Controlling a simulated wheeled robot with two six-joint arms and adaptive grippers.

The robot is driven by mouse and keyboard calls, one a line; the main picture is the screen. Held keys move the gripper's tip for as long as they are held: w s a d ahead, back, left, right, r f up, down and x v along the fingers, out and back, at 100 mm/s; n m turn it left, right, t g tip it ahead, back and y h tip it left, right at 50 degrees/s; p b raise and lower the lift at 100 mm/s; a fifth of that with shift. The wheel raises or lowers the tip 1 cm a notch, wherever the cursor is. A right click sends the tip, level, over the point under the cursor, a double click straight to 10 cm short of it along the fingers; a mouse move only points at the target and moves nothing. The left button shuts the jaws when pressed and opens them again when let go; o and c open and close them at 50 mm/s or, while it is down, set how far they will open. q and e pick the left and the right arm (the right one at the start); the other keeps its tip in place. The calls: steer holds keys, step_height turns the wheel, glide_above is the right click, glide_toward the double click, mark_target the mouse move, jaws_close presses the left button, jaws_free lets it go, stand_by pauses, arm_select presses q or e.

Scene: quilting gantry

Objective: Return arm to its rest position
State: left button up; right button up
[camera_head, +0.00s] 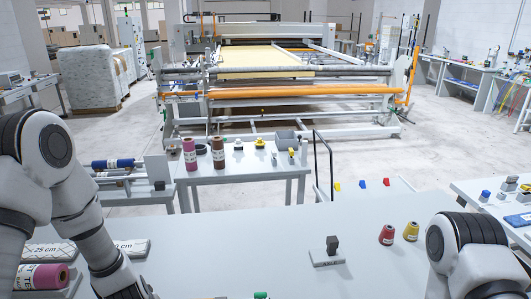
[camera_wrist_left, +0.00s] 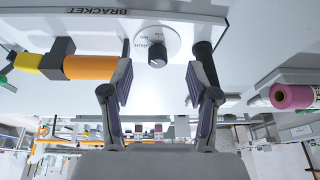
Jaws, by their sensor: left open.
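My left arm (camera_head: 90,220) comes in from the left in the head view and bends down over the near white table, its wrist cut off by the bottom edge. My left gripper (camera_wrist_left: 157,85) shows in the left wrist view with its two fingers spread apart and nothing between the pads. Beyond the fingertips is a round white dial plate (camera_wrist_left: 150,38) with a dark knob (camera_wrist_left: 157,55). My right arm (camera_head: 470,255) shows at the lower right of the head view; its gripper is out of sight.
The near table (camera_head: 220,250) holds a grey block (camera_head: 328,255), a red cone (camera_head: 387,235), a yellow cone (camera_head: 411,231) and a pink roll (camera_head: 42,277) beside my left arm. An orange cylinder (camera_wrist_left: 90,67) shows in the left wrist view. The middle of the near table is mostly clear.

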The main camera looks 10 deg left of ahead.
arm_select(q)
steer(key=shift+m+g, duration=0.6)
steer(key=shift+g, duration=0.3)
steer(key=s+f, duration=0.2)
steer(key=s, duration=0.1)
steer(key=s+d+f, duration=0.1)
steer(key=s+f, duration=0.1)
steer(key=s, duration=0.1)
steer(key=s+d+f, duration=0.1)
steer(key=s+f, duration=0.1)
steer(key=f, duration=0.1)
steer(key=shift+s+d+f, duration=0.1)
steer(key=shift+s+d, duration=0.1)
steer(key=shift+s, duration=0.2)
steer(key=s+d+f+m+g+h, duration=0.1)
steer(key=s+d+f, duration=0.15)
steer(key=s, duration=0.35)
steer(key=s+d+f+g, duration=0.1)
steer(key=s+d+f, duration=0.15)
steer(key=s, duration=0.35)
step_height(320, 180, down, 12)
steer(key=b, duration=1.1)
steer(key=shift+s+a+r+h, duration=0.15)
steer(key=shift+a+r+h, duration=0.1)
steer(key=shift+a+h, duration=0.1)
steer(key=shift+s, duration=0.1)
